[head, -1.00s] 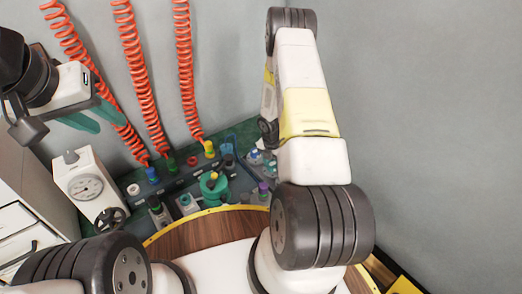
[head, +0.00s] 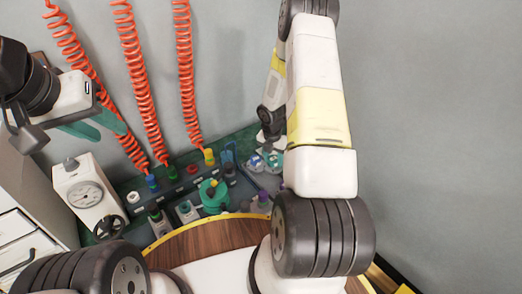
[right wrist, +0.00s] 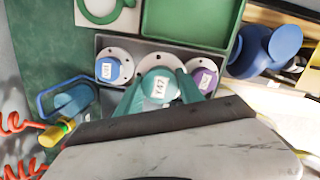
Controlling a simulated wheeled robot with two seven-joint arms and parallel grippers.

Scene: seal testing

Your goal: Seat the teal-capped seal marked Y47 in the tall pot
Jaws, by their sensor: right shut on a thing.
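The teal-capped seal marked Y47 (right wrist: 160,87) is in the middle of the right wrist view, its white flange showing beyond the cap. My right gripper (right wrist: 160,94) is shut on the cap, one teal finger on each side. I cannot tell whether the seal is lifted or still rests in its grey tray (right wrist: 128,44). In the head view my right gripper is mostly hidden by its wrist. My left gripper (head: 95,124) is at the upper left, its fingers apart and empty. A green pot (head: 213,197) stands on the bench; I cannot tell whether it is the tall pot.
A blue-capped seal (right wrist: 108,68) and a purple-capped seal (right wrist: 203,80) flank Y47 closely. A green tray (right wrist: 190,30) and a blue object (right wrist: 268,50) lie beyond. A gauge box (head: 85,192), red coiled hoses (head: 187,75) and several coloured connectors line the bench back.

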